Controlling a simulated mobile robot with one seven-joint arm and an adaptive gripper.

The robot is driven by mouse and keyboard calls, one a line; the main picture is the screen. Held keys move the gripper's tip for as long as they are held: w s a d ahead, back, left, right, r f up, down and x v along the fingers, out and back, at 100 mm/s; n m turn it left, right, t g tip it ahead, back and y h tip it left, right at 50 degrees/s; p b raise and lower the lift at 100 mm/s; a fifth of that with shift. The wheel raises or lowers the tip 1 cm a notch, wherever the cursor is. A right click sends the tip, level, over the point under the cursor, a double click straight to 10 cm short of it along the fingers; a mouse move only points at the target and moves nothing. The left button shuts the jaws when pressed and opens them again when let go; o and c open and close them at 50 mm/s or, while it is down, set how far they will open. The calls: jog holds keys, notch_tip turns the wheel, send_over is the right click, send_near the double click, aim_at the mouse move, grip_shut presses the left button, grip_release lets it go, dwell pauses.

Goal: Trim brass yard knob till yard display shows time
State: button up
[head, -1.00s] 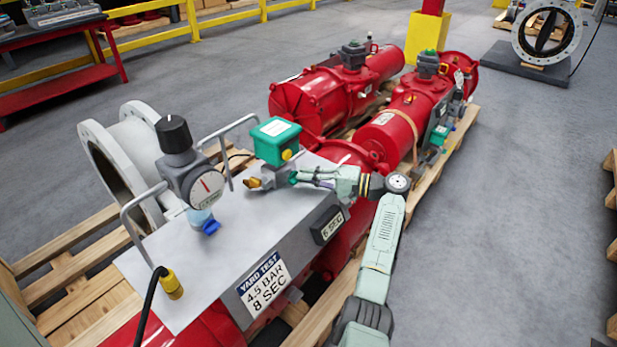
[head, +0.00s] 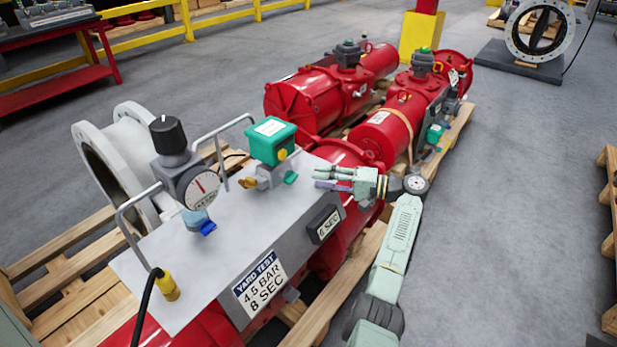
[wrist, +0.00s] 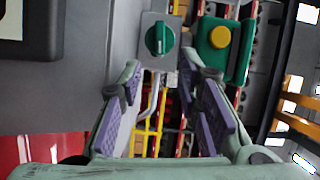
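The brass knob (head: 247,182) sticks out at the left of the small valve block under a green box (head: 271,140). A green knob (head: 291,178) is on the block's right side and faces my wrist camera (wrist: 160,40). The yard display (head: 328,223) is a dark box on the panel's front edge; it shows a number of SEC, too small to read surely. The white yard test sign (head: 261,284) reads 4.5 BAR, 8 SEC. My gripper (head: 318,178) is open and empty, to the right of the green knob and apart from it. The brass knob is hidden in the wrist view.
A gauge (head: 203,189) with a black knob (head: 168,135) on top stands at the panel's left. Metal handles (head: 222,135) rise from the panel (head: 215,255). A yellow button (wrist: 220,37) sits on the green box. Red actuators (head: 320,97) lie behind. Grey floor is open at right.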

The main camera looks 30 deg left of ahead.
jog(key=v, duration=0.6)
jog(key=shift+o, duration=0.4)
jog(key=shift+d, duration=0.15)
